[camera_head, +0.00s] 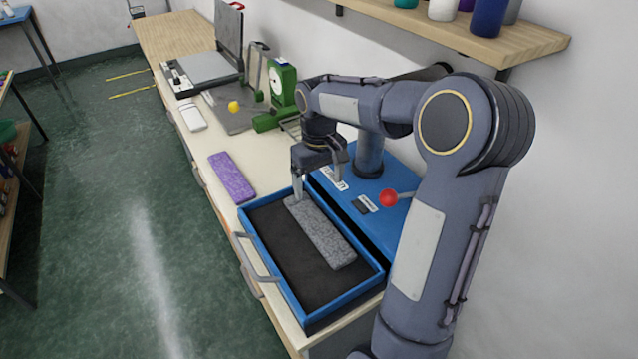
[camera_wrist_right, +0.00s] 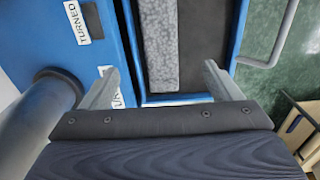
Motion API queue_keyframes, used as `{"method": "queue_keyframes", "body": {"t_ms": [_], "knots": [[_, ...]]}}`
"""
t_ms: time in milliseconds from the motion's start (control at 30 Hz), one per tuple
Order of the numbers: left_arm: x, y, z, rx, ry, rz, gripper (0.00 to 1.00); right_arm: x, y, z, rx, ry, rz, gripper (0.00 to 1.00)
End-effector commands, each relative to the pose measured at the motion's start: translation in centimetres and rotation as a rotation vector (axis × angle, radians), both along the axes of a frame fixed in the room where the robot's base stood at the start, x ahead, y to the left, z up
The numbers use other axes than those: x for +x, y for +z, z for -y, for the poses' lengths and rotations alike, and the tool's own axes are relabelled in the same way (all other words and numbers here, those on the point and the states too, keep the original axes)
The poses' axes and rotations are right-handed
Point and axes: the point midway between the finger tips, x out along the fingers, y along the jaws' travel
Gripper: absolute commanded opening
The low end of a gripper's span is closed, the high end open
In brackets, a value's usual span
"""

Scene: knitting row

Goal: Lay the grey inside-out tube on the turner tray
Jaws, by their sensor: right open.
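The grey tube (camera_head: 321,232) lies flat on the dark bed of the blue-rimmed turner tray (camera_head: 267,267), nearer its right side, with its far end close to the tray's far edge. In the right wrist view the grey tube (camera_wrist_right: 159,45) lies along the tray, ahead of the fingers. My right gripper (camera_head: 318,190) is above the far end of the tray, pointing down. Its two fingers (camera_wrist_right: 158,85) are spread wide, with nothing held between them. My left gripper is in neither view.
A purple tube (camera_head: 232,176) lies on the bench left of the tray. The blue machine (camera_head: 352,190) with a red knob (camera_head: 388,198) stands right of the tray. A green device (camera_head: 280,95) stands farther back. A tray handle (camera_head: 258,262) juts over the floor.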

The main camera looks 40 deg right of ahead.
Motion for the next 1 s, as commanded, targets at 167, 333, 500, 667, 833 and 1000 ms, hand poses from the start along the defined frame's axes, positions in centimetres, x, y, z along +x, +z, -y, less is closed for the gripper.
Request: {"method": "queue_keyframes", "body": {"t_ms": [167, 333, 500, 667, 833, 1000], "knots": [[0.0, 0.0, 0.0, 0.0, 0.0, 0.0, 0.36, -2.3, 2.2, -1.8, 0.034, 0.0, 0.063, 0.84], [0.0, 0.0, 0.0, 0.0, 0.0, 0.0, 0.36, -8.5, 4.4, -6.6, 0.131, -0.003, 0.213, 0.84], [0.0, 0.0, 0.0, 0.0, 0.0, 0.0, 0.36, -14.9, 4.2, -11.6, 0.238, -0.015, 0.361, 0.84], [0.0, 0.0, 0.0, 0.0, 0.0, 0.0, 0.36, -18.7, 2.7, -14.7, 0.309, -0.028, 0.454, 0.84], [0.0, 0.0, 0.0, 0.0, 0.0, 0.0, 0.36, -20.1, 1.8, -16.0, 0.339, -0.036, 0.491, 0.84], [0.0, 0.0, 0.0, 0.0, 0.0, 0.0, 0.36, -20.2, 1.7, -16.1, 0.342, -0.037, 0.492, 0.84]]}}
